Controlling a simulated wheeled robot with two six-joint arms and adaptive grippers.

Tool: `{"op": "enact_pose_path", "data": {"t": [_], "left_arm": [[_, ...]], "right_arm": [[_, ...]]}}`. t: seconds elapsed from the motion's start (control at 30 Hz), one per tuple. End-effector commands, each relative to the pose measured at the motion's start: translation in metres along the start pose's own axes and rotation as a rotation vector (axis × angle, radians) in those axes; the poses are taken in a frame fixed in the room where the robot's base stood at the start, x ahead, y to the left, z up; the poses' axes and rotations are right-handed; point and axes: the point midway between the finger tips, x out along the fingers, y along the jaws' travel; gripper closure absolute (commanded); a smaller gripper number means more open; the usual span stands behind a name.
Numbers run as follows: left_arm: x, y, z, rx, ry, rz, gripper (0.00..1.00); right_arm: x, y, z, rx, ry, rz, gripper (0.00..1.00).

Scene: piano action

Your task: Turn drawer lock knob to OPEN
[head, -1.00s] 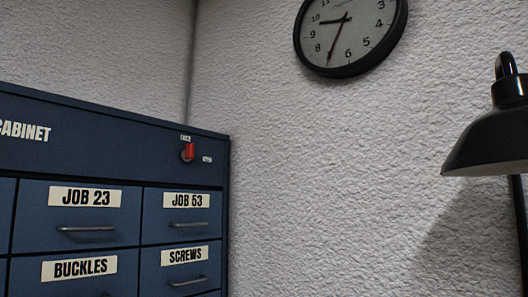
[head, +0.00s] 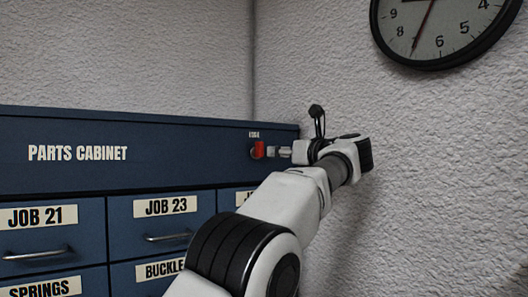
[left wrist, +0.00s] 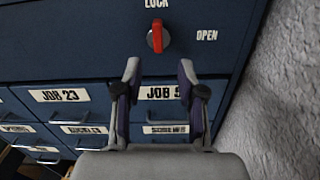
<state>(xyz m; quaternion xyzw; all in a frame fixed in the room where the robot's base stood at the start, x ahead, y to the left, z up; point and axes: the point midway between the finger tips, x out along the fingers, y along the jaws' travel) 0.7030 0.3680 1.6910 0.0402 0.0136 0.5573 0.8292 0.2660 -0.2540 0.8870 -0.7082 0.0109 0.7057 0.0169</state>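The red lock knob (head: 259,150) sits on the top right panel of the blue parts cabinet (head: 190,150). In the left wrist view the knob (left wrist: 157,36) stands upright, pointing at the LOCK label (left wrist: 156,4), with the OPEN label (left wrist: 207,35) to its right. My left gripper (head: 278,152) is just right of the knob in the head view. In the left wrist view the gripper (left wrist: 158,75) is open and empty, its two fingers apart and below the knob, not touching it. My right gripper is in neither view.
Labelled drawers with handles, such as JOB 23 (head: 166,207), lie below the panel. A rough white wall (head: 420,180) stands close to the right of the cabinet and my left arm. A round clock (head: 440,30) hangs on it.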

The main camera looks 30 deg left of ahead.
Motion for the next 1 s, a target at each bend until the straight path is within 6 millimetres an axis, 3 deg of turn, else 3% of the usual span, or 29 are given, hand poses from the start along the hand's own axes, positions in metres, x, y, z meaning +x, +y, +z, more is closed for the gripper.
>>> {"op": "enact_pose_path", "data": {"t": [0.03,0.17,0.5,0.8,0.83,0.93,1.0], "left_arm": [[-0.003,0.006,0.013,-0.057,0.012,-0.003,0.6],[0.005,0.009,0.018,-0.093,0.025,-0.004,0.6],[0.065,0.008,0.017,-0.086,0.022,-0.004,0.6],[0.073,0.008,0.013,-0.085,0.02,-0.005,0.6],[0.073,0.008,0.013,-0.085,0.02,-0.005,0.64],[0.073,0.008,0.013,-0.085,0.02,-0.006,0.99],[0.073,0.007,0.013,-0.085,0.02,-0.006,1.0]], "right_arm": [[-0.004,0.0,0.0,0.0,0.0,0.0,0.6],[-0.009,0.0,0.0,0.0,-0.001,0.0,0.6],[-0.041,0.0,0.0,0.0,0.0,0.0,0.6],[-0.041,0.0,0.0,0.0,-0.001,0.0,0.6],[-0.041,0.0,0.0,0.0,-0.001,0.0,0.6],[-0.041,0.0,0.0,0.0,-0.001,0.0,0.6],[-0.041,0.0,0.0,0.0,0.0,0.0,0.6]]}}
